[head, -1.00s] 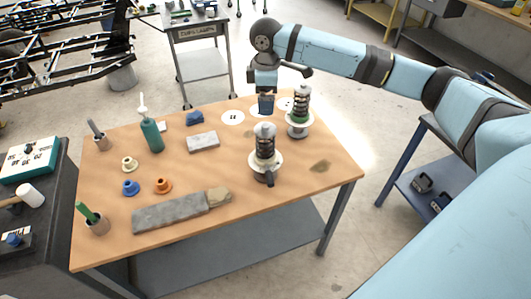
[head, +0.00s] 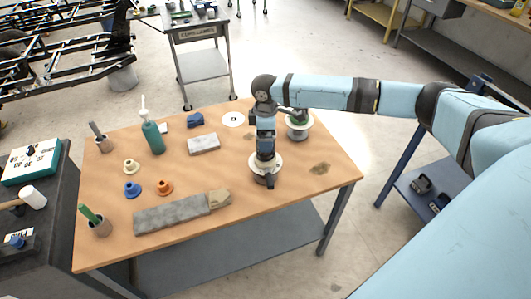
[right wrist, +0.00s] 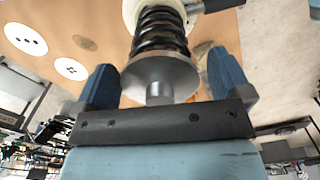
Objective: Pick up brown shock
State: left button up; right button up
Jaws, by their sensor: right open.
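The near shock (head: 265,168) stands upright on the wooden table, with a cream flange low on it. My right gripper (head: 266,148) is over its upper part and hides most of its spring. In the right wrist view, a dark brown-black spring (right wrist: 160,30) and a round metal cap (right wrist: 158,76) lie between the two blue fingers of my right gripper (right wrist: 164,80). The fingers are open, with a gap on both sides of the shock. A second shock (head: 299,125) with a green part stands behind to the right, partly hidden by my arm. My left gripper is not in view.
White discs with dark marks (head: 233,119) lie at the back. The front right corner is mostly clear.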

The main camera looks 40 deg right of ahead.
jog(key=shift+f, duration=0.5)
jog(key=shift+c, duration=0.2)
grip_shut()
jog(key=shift+r, duration=0.1)
jog(key=shift+w+r, duration=0.1)
